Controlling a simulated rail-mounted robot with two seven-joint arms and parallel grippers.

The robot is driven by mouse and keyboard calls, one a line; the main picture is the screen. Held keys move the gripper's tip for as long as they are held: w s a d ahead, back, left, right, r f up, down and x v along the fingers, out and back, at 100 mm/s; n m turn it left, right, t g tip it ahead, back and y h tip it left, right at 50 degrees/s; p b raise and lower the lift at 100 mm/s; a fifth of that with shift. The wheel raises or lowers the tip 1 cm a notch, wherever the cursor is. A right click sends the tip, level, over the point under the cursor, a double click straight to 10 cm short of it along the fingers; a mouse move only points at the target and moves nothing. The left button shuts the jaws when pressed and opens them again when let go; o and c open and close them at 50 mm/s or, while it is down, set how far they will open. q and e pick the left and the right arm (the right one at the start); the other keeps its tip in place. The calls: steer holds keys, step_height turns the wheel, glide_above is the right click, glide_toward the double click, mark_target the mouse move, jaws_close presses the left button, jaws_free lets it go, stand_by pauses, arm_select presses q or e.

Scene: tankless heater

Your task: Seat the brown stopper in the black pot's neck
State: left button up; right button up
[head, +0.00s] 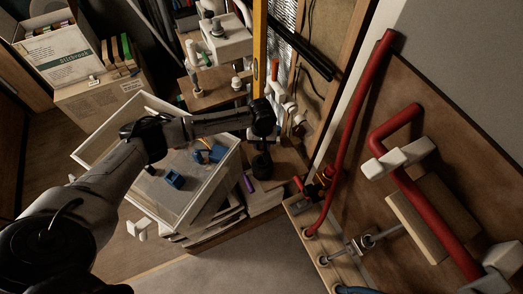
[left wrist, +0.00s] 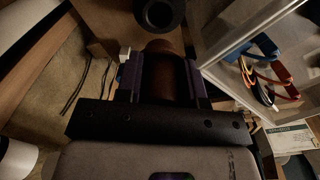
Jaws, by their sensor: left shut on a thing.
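My left gripper (head: 262,138) reaches in from the left and points down over the small wooden surface beside the white-framed tray. In the left wrist view its two purplish fingers (left wrist: 164,68) are closed on the brown stopper (left wrist: 165,47), a rounded brown piece between them. The stopper cannot be made out in the head view. The black pot (head: 262,165) stands just below the gripper. In the left wrist view the pot's round dark opening (left wrist: 157,29) lies just beyond the stopper; whether they touch cannot be told. My right gripper is not in view.
The white-framed tray (head: 218,200) holds blue pieces (head: 174,179). A purple object (head: 248,184) lies near the pot. A yellow level (head: 259,55) and white pipe fittings (head: 283,98) are behind the gripper. Red pipes (head: 345,140) on a board are at right.

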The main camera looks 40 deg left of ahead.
arm_select(q)
steer(key=shift+w, duration=0.1)
stand_by(0.3)
steer(key=shift+r+p, duration=0.25)
steer(key=shift+p, duration=0.5)
steer(key=shift+f+b, duration=0.7)
steer(key=shift+f, duration=1.95)
steer(key=shift+f, duration=0.2)
